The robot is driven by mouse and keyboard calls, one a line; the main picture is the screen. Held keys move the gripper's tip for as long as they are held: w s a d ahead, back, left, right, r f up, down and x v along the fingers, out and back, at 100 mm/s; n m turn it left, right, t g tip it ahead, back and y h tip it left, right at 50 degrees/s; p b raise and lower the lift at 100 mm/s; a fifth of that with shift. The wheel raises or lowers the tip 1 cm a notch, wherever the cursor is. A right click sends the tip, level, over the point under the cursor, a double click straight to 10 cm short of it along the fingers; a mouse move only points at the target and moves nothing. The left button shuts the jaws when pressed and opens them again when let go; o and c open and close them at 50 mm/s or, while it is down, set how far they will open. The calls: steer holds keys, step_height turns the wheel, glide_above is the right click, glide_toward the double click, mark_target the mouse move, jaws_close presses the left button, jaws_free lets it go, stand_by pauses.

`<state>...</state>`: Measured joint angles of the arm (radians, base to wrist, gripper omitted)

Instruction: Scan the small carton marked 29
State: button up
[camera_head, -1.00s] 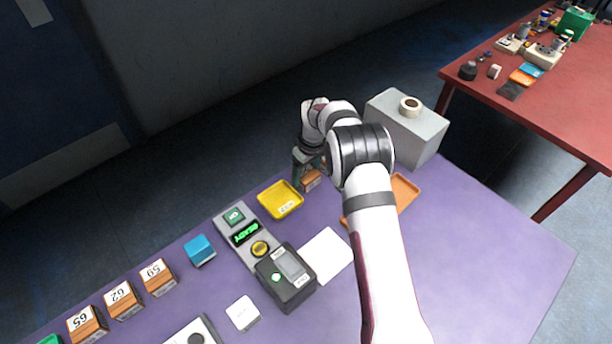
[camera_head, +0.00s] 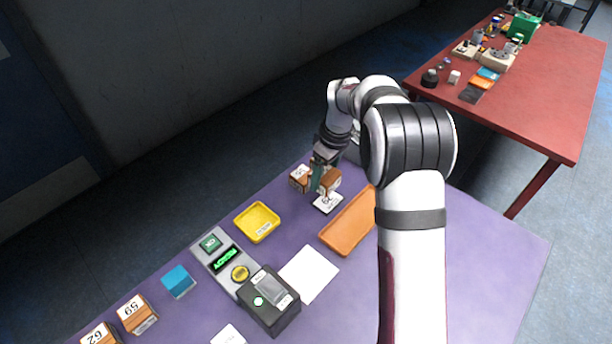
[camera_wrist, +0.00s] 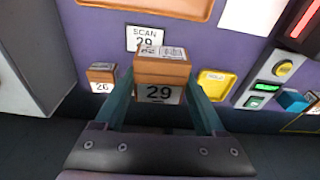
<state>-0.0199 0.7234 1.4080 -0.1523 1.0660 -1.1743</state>
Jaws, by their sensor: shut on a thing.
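My gripper (camera_head: 324,184) is shut on a small brown carton marked 29 (camera_wrist: 162,68), which also shows at the fingers in the head view (camera_head: 331,179). In the wrist view the carton sits between the two fingers, its white 29 label facing the camera and a smaller printed label on the adjoining face. It appears held above the table. A white card reading SCAN 29 (camera_wrist: 144,38) lies just beyond it; the card also shows below the carton in the head view (camera_head: 327,205).
A carton marked 26 (camera_wrist: 101,76) stands close beside the held one. A yellow tray (camera_head: 245,233), an orange tray (camera_head: 347,237) and a white sheet (camera_head: 308,276) lie nearby. A grey panel (camera_head: 211,262) shows READY. A blue block (camera_head: 179,282) and other cartons stand at left.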

steer(key=s+a+r+n+g, duration=0.2)
steer(key=s+n, duration=1.2)
steer(key=s, duration=0.2)
step_height(320, 180, down, 10)
steer(key=shift+s+a+r, duration=0.1)
step_height(320, 180, up, 9)
steer(key=shift+r, duration=0.1)
